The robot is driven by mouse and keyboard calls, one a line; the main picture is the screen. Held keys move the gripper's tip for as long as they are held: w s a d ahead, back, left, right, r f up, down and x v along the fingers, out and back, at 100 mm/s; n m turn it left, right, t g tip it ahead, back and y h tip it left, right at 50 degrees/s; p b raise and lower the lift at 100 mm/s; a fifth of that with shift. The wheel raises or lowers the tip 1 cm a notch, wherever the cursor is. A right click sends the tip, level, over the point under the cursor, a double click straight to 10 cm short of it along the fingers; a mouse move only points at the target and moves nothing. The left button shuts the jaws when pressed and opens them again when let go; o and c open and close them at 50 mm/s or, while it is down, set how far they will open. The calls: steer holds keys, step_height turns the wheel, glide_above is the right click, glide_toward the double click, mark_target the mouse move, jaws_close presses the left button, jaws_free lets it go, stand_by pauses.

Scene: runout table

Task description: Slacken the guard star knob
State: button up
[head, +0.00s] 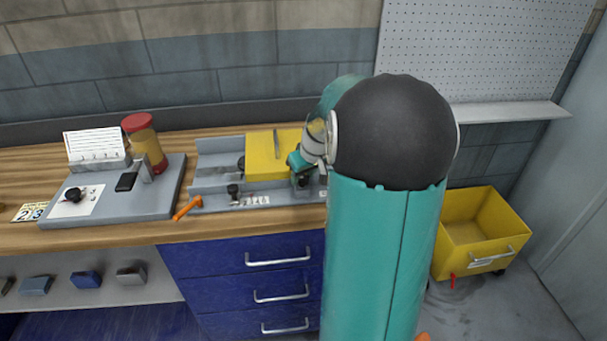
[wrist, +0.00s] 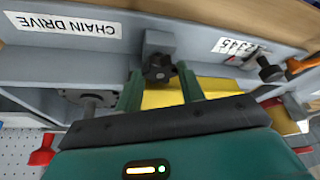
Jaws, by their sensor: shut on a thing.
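The guard star knob (wrist: 157,68) is black and lobed, and sits in front of a grey block in the wrist view. My gripper (wrist: 159,78) has its two green fingers on either side of the knob, shut on it. The yellow guard (wrist: 165,98) shows just behind the knob, between the fingers. In the head view the yellow guard (head: 262,158) sits on the grey machine bed, and my gripper (head: 300,172) is at its right end. My arm covers the right part of the machine there, and I cannot make out the knob in that view.
A smaller black knob (head: 233,190) and an orange lever (head: 187,208) are at the machine's front left. A grey board (head: 120,205) carries a red-lidded jar (head: 146,145) and a card. A yellow bin (head: 485,228) stands on the floor at right.

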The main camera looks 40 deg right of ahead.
steer(key=o, duration=1)
steer(key=shift+c, duration=0.2)
steer(key=m, duration=0.2)
steer(key=m+h, duration=0.1)
steer(key=m, duration=0.1)
steer(key=m+g+h, duration=0.1)
steer(key=m, duration=0.1)
steer(key=shift+w+a, duration=0.1)
steer(key=shift+a, duration=0.15)
steer(key=v, duration=1.4)
steer(key=shift+a+f, duration=0.1)
steer(key=shift+a, duration=0.05)
